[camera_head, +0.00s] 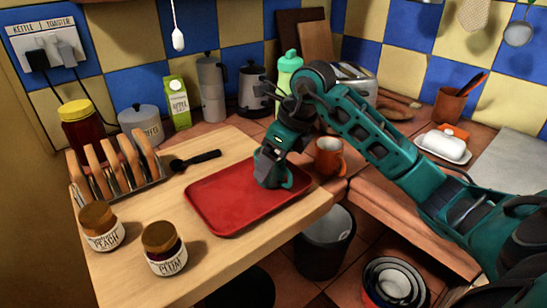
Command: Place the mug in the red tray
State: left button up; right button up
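The red tray (225,207) lies flat on the wooden table. My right arm reaches in from the right, and its gripper (269,170) points down over the tray's right part. A teal mug (289,181), its handle showing on the right, is at the fingers, low over or on the tray. The dark fingers and hand hide most of its body. I cannot tell whether the fingers grip it or are apart, nor whether its base touches the tray. A separate orange mug (328,158) stands right of the tray. My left gripper is not in view.
A toast rack (118,172), a peach jar (101,227) and a plum jar (164,249) stand left of the tray. A black-handled utensil (195,160) lies behind it. A bin (323,242) stands below the table's right edge. The tray's left part is clear.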

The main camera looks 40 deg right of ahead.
jog(key=o, duration=0.3)
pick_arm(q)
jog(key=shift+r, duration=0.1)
pick_arm(e)
jog(key=shift+r, duration=0.3)
pick_arm(q)
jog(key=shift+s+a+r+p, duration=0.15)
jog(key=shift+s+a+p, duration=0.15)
jog(key=shift+p, duration=0.5)
pick_arm(e)
jog(key=v, duration=1.1)
jog(key=shift+s+r, duration=0.2)
jog(key=shift+r, duration=0.15)
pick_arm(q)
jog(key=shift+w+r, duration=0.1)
pick_arm(e)
jog(key=shift+f, duration=0.1)
